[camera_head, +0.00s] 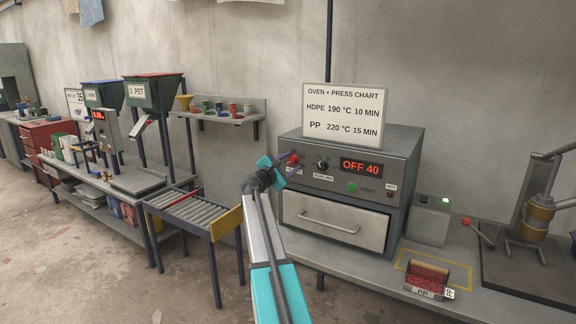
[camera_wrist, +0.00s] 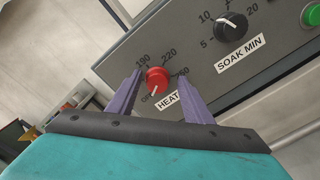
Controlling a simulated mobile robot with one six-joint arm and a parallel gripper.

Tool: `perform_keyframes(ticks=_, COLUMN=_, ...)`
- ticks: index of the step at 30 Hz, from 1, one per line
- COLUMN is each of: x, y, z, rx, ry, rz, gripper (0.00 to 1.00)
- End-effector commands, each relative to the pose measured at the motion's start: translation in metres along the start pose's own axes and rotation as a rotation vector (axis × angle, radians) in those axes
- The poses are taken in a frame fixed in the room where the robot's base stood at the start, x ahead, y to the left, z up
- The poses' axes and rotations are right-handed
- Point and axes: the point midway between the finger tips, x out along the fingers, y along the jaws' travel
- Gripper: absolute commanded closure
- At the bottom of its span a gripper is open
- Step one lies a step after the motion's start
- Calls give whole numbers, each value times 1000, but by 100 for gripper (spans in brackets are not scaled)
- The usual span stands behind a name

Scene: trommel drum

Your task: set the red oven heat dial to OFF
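The red heat dial (camera_wrist: 157,78) is on the grey oven front, above the HEAT label (camera_wrist: 168,101). Its white pointer mark points down-left, toward the small OFF marking; 190, 220 and 250 are around it. My gripper (camera_wrist: 160,74) is open, with one purple finger on each side of the dial and a visible gap to both. In the head view my gripper (camera_head: 283,170) is at the oven's upper left front, beside the red dial (camera_head: 293,158). The oven display (camera_head: 361,168) reads OFF 40 in red.
The black soak dial (camera_wrist: 232,26) is just right of the heat dial. A green button (camera_head: 352,188) is below the display. A chart sign (camera_head: 344,114) stands on the oven. A roller table (camera_head: 200,212) is left, and a tray of red pellets (camera_head: 428,279) is front right.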

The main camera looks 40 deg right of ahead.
Motion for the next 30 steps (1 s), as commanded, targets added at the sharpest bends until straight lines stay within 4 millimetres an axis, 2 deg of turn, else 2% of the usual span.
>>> perform_keyframes(ticks=8, x=-3, y=1, z=-3, rx=2, ry=5, rz=3, gripper=54)
perform_keyframes(ticks=14, x=-12, y=0, z=-3, rx=2, ry=6, rz=3, gripper=54)
perform_keyframes(ticks=20, x=-33, y=-1, z=-3, rx=2, ry=6, rz=4, gripper=54)
perform_keyframes(ticks=30, x=-80, y=-1, z=-2, rx=2, ry=5, rz=4, gripper=54)
